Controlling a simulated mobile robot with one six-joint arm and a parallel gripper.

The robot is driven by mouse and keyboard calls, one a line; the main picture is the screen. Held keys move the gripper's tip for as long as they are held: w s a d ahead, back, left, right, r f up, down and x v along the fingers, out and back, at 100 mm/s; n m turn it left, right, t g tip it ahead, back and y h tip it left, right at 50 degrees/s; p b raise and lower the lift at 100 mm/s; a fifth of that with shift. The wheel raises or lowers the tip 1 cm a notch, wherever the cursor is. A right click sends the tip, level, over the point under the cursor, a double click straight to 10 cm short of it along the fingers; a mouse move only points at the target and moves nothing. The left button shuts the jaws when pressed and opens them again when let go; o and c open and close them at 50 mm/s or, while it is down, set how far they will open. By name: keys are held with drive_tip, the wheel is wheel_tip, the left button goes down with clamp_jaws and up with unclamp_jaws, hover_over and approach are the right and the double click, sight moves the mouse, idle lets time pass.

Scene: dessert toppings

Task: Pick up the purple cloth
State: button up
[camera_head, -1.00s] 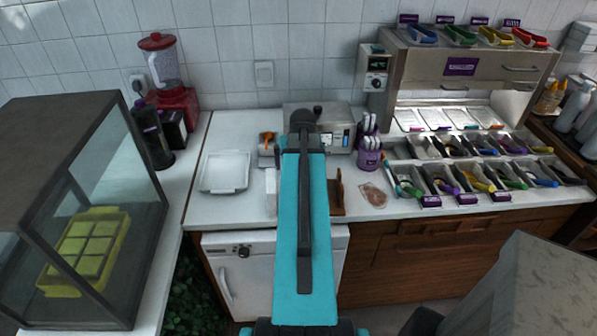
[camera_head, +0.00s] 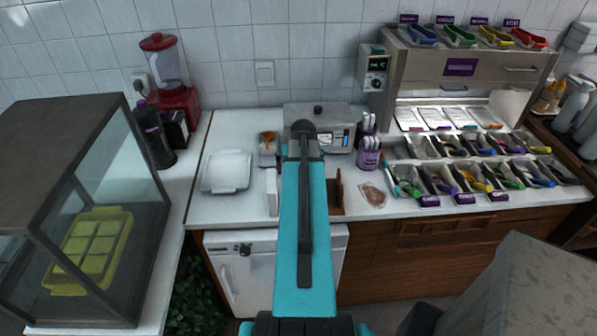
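I cannot make out a purple cloth anywhere in the head view. My teal arm reaches forward over the middle of the counter and hides part of it. My gripper does not show; it may be hidden by the arm. Purple items that do show are a holder (camera_head: 368,158) with white-handled utensils on the counter and small purple labels on the topping station.
A white tray (camera_head: 227,171) lies on the white counter left of my arm. A metal appliance (camera_head: 335,115) stands behind the arm. Topping bins (camera_head: 440,181) fill the right side. A glass case (camera_head: 150,205) with a yellow tray (camera_head: 72,280) stands at left. A red blender (camera_head: 178,98) stands behind.

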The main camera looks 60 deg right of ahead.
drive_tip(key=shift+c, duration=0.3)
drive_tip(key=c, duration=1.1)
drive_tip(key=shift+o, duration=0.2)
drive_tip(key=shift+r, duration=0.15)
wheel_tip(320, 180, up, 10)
drive_tip(key=b, duration=0.3)
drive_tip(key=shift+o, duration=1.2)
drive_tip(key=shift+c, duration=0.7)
